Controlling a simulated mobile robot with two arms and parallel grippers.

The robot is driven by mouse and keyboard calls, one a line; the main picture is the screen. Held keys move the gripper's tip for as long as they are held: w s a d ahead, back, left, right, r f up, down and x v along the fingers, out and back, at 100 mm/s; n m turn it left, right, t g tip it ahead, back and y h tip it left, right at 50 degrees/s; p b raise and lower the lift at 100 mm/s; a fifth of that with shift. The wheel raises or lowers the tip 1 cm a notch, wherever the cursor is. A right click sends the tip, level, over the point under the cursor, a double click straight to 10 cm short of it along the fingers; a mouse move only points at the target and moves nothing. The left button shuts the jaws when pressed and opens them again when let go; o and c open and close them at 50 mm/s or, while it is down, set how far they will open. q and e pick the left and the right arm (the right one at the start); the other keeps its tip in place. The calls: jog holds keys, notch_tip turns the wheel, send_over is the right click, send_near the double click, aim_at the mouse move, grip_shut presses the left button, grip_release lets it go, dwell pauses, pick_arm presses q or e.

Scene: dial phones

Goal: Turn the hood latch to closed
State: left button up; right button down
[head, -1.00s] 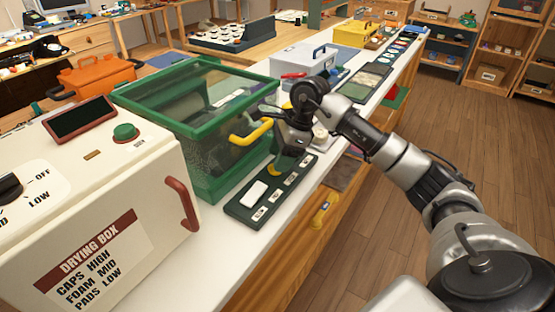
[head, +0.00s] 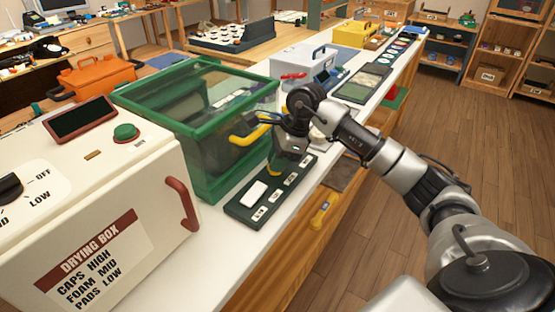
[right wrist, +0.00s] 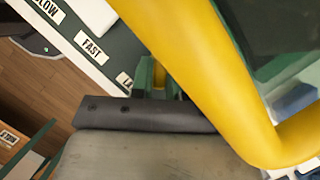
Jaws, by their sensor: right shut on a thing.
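The hood (head: 195,115) is a clear box with a green frame, standing on the white counter in the head view. A bent yellow handle (head: 247,135) is on its front right side; I see no separate part that is clearly the latch. My right gripper (head: 268,118) is at the right end of this handle and shut on it. In the right wrist view the yellow handle (right wrist: 200,65) crosses close to the camera, beside my dark finger (right wrist: 145,115). The exact grip is partly hidden. My left gripper is not in view.
A dark green board (head: 262,203) with a white block (head: 255,191) and labels lies just below the gripper. A cream drying box (head: 110,215) with a red handle stands at the near left. A white toolbox (head: 305,62) stands beyond. Wooden floor (head: 470,130) is clear at right.

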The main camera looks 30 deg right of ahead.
jog(key=shift+d, duration=0.1)
jog(key=shift+m, duration=0.6)
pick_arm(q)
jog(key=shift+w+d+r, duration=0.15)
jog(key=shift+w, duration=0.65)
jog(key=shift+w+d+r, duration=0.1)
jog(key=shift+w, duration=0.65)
pick_arm(e)
jog(key=shift+s+m+t+h, duration=0.1)
jog(key=shift+m+t+h, duration=0.55)
jog(key=shift+m, duration=1.05)
jog(key=c, duration=0.9)
grip_release()
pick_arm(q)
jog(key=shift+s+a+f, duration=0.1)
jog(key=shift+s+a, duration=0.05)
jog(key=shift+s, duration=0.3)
